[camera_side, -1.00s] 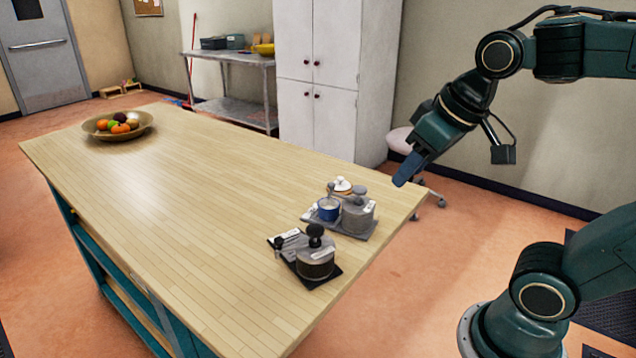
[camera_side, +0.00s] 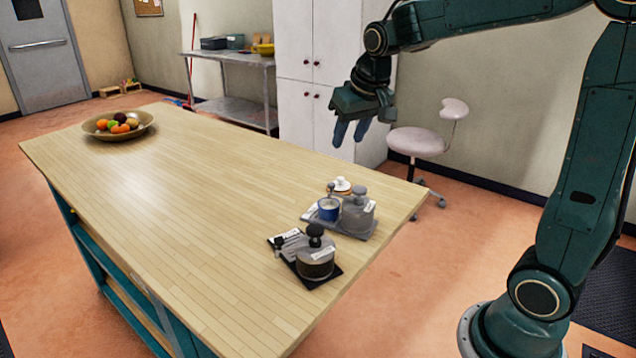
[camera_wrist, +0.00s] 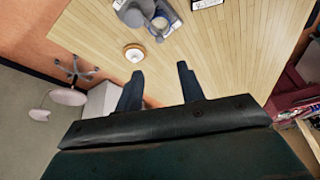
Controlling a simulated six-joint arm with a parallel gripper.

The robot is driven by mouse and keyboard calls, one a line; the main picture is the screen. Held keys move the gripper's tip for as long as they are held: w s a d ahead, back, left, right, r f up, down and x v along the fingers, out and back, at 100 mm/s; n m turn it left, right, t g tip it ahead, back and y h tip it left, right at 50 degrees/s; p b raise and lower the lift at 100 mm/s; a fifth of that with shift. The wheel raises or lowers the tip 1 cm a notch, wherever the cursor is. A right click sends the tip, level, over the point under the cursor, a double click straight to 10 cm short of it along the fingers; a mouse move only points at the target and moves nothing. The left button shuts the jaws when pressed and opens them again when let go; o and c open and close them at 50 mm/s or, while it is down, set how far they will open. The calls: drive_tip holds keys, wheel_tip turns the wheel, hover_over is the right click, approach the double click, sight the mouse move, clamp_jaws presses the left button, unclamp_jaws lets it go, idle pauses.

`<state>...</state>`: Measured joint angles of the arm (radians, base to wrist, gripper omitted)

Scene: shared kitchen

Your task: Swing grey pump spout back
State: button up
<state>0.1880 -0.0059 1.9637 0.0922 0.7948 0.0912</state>
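The grey pump (camera_side: 358,212), a squat grey canister with a grey knob on top, stands on a grey tray (camera_side: 352,233) near the table's right edge. It also shows at the top edge of the wrist view (camera_wrist: 131,14), partly cut off. My gripper (camera_side: 350,140) hangs above and behind the pump, fingers pointing down. In the wrist view its two fingers (camera_wrist: 160,70) are apart with nothing between them.
A white-topped round pot (camera_side: 342,187) stands just behind the pump. A second, dark-knobbed canister (camera_side: 315,260) sits on a black tray in front. A fruit bowl (camera_side: 118,126) is at the far left. The table's middle is clear. A stool (camera_side: 417,141) stands beyond the table.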

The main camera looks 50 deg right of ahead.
sight(331, 183)
drive_tip(key=shift+f, duration=0.1)
drive_tip(key=shift+x, duration=6.8)
clamp_jaws()
